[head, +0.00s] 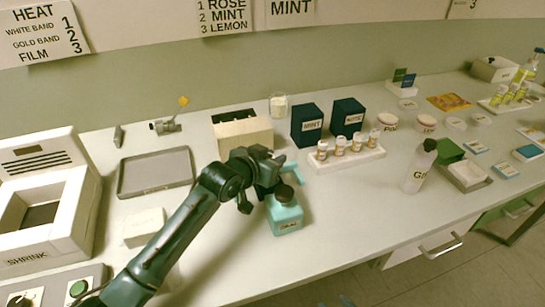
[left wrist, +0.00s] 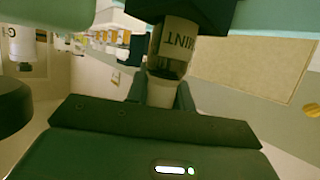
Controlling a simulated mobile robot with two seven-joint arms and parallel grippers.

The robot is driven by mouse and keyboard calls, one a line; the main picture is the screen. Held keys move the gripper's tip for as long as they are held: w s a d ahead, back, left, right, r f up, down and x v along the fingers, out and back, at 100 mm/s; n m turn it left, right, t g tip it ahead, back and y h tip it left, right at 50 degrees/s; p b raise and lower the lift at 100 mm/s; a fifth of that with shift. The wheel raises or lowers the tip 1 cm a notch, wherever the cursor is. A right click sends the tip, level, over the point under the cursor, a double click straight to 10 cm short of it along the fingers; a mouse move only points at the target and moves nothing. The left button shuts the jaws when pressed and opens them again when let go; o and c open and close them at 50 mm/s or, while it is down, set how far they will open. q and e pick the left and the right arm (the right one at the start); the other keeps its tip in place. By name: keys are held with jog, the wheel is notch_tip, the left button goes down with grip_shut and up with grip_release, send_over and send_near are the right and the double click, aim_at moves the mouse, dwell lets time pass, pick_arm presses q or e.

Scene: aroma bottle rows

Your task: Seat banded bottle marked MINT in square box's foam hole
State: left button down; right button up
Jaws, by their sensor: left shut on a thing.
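My left gripper (head: 272,172) is above the near middle of the table, close behind a teal jar. In the left wrist view its jaws (left wrist: 163,96) are shut on the bottle (left wrist: 178,40), whose pale label reads MINT upside down in that view. I cannot make out a band. In the head view the gripper hides the bottle. Two dark blue boxes stand behind: one marked MINT (head: 307,125), another (head: 348,117) with a label I cannot read surely. No foam hole is clear, so I cannot tell which box is the square one. My right gripper is not clearly in view.
The teal jar (head: 285,213) with a dark lid is close to my gripper. A cream box (head: 243,134) stands behind. A white rack (head: 347,160) holds several small bottles. A white bottle (head: 419,167), grey tray (head: 156,171) and shrink machine (head: 75,210) stand around. Front middle table is clear.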

pick_arm(q)
jog(key=shift+f, duration=0.1)
jog(key=c, duration=1.2)
grip_release()
jog(key=shift+s+a+r, duration=0.25)
jog(key=shift+s+r, duration=0.1)
jog(key=v, duration=1.1)
jog(key=shift+s+f, duration=0.1)
jog(key=shift+f, duration=0.05)
